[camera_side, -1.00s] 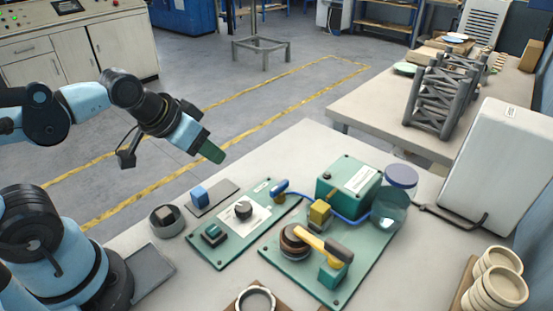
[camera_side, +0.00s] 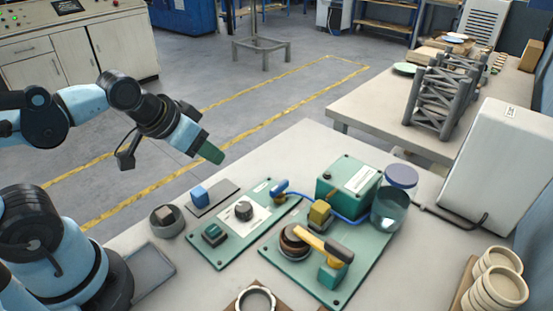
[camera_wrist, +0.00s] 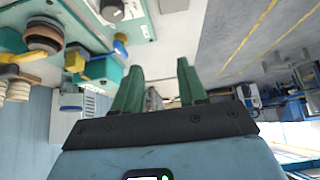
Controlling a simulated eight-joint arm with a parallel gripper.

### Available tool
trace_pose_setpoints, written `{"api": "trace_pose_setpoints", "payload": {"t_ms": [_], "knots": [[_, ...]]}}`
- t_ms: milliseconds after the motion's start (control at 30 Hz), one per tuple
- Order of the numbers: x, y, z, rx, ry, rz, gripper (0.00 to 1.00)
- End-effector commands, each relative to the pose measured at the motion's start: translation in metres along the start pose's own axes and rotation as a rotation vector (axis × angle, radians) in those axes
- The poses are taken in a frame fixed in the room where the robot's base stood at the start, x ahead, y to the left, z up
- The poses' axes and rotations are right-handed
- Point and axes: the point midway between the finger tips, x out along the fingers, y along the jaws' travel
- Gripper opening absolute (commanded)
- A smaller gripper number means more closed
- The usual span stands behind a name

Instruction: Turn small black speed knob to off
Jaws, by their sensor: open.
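The small dark speed knob (camera_side: 243,210) stands on a white label plate (camera_side: 258,216) on the left green panel (camera_side: 222,249). In the wrist view the knob (camera_wrist: 112,9) shows near the top edge. My gripper (camera_side: 212,154) is in the air, up and left of the panel in the side view, apart from the knob. In the wrist view my gripper (camera_wrist: 158,82) has its two green fingers apart with nothing between them. The marking that the knob points to is too small to read.
On the same panel are a dark green button block (camera_side: 214,235) and a blue-handled part (camera_side: 279,187). A blue block (camera_side: 199,196) lies on a grey pad. The right green board (camera_side: 345,291) carries a yellow lever (camera_side: 318,243), a green box (camera_side: 348,182) and a glass jar (camera_side: 389,212).

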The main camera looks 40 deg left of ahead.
Motion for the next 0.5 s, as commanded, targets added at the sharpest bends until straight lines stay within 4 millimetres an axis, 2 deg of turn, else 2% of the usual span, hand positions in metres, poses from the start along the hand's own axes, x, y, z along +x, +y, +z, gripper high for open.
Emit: {"api": "trace_pose_setpoints", "payload": {"t_ms": [33, 133, 267, 500], "knots": [[0.0, 0.0, 0.0, 0.0, 0.0, 0.0, 0.48], [0.0, 0.002, -0.001, 0.014, -0.016, 0.004, 0.63], [0.0, 0.01, -0.007, 0.081, -0.095, 0.021, 0.63], [0.003, 0.038, -0.019, 0.305, -0.355, 0.088, 0.63]]}}
